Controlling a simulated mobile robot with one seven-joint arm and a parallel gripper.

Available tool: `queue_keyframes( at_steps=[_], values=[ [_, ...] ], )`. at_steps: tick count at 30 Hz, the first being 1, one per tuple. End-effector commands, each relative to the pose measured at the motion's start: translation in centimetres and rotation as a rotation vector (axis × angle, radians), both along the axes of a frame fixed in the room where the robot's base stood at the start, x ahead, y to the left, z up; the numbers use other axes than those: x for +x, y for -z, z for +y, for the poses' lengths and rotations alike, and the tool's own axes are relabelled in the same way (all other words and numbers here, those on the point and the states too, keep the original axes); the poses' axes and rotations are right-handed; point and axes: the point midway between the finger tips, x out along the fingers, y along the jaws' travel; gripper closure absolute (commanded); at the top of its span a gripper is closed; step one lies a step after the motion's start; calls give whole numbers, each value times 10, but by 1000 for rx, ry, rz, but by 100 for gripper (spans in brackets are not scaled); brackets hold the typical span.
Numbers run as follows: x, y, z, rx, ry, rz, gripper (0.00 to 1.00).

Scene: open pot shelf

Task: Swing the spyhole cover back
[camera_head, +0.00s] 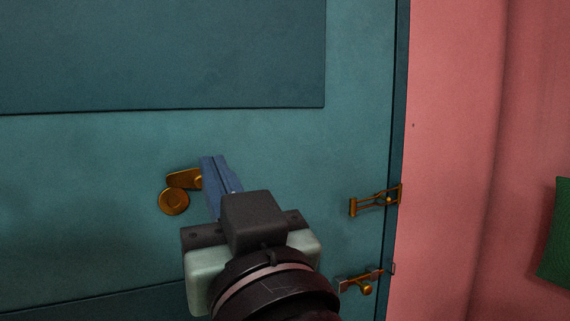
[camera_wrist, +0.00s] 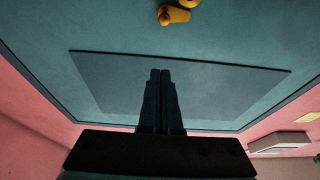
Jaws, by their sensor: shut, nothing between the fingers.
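A brass spyhole (camera_head: 174,202) with a round face sits on the teal door (camera_head: 120,235) in the head view. Its brass cover (camera_head: 183,179) lies above it, tilted and sticking out to the right, so the round face shows. My gripper (camera_head: 212,160) is shut and empty, its blue fingers just right of the cover. They overlap the cover's right end in the picture; I cannot tell whether they touch it. In the wrist view the cover (camera_wrist: 177,15) shows at the top edge, beyond my fingertips (camera_wrist: 160,73), with the spyhole partly cut off.
A brass latch (camera_head: 372,202) and a brass bolt (camera_head: 358,282) sit at the door's right edge. A raised panel (camera_head: 160,55) is above the spyhole. A pink wall (camera_head: 450,150) and a green object (camera_head: 556,235) are at the right. The door face left of the spyhole is clear.

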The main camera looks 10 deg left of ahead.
Motion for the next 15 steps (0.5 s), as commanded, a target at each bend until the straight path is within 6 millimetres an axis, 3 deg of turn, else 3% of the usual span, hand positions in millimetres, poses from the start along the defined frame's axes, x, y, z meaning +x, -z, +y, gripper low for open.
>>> queue_keyframes(
  at_steps=[11, 15],
  values=[
    [64, -33, 45, -3, -3, 2, 100],
    [63, -8, 43, -1, 1, 6, 100]
  ],
)
